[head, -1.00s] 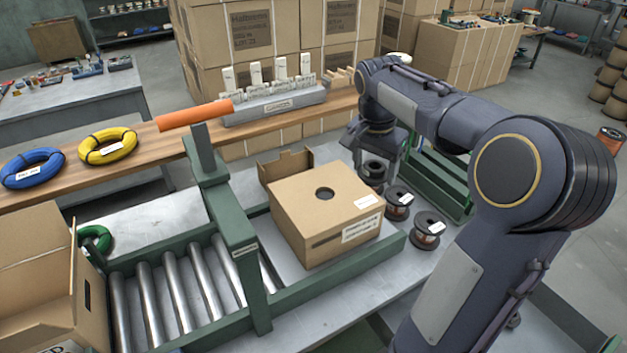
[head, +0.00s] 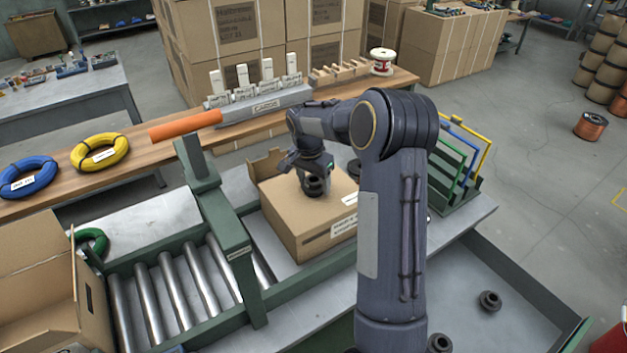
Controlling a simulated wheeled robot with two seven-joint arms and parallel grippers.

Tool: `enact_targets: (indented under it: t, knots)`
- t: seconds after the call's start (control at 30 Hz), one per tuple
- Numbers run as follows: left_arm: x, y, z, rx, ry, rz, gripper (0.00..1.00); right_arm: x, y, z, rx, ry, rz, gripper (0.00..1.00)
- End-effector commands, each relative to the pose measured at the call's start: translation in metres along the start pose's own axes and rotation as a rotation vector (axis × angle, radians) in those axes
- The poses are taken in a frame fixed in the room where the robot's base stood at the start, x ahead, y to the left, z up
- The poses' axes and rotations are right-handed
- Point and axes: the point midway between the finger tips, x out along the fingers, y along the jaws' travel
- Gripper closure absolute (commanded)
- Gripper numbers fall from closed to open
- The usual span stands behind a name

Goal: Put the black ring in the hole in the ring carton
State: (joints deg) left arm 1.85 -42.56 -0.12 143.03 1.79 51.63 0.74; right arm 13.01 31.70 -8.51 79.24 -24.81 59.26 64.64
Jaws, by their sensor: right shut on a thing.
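My left gripper is not in view.
An open carton (head: 40,280) stands at far left.

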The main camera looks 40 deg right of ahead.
Motion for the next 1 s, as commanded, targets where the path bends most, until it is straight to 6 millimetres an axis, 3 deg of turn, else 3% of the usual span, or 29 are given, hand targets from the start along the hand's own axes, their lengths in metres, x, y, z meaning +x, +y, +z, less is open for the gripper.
enact_targets:
  t: [0.1, 0.87, 0.9, 1.0]
  knots:
    - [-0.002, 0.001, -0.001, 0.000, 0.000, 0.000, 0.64, 0.009, 0.000, 0.002, -0.001, -0.001, 0.000, 0.57]
    - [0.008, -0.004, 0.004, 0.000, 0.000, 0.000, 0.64, 0.027, 0.001, 0.006, -0.002, -0.007, 0.005, 0.57]
    - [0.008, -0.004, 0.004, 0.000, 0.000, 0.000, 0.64, 0.027, 0.002, 0.006, -0.001, -0.008, 0.005, 0.31]
    - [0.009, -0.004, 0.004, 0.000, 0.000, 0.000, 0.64, 0.028, 0.002, 0.006, 0.001, -0.009, 0.007, 0.18]
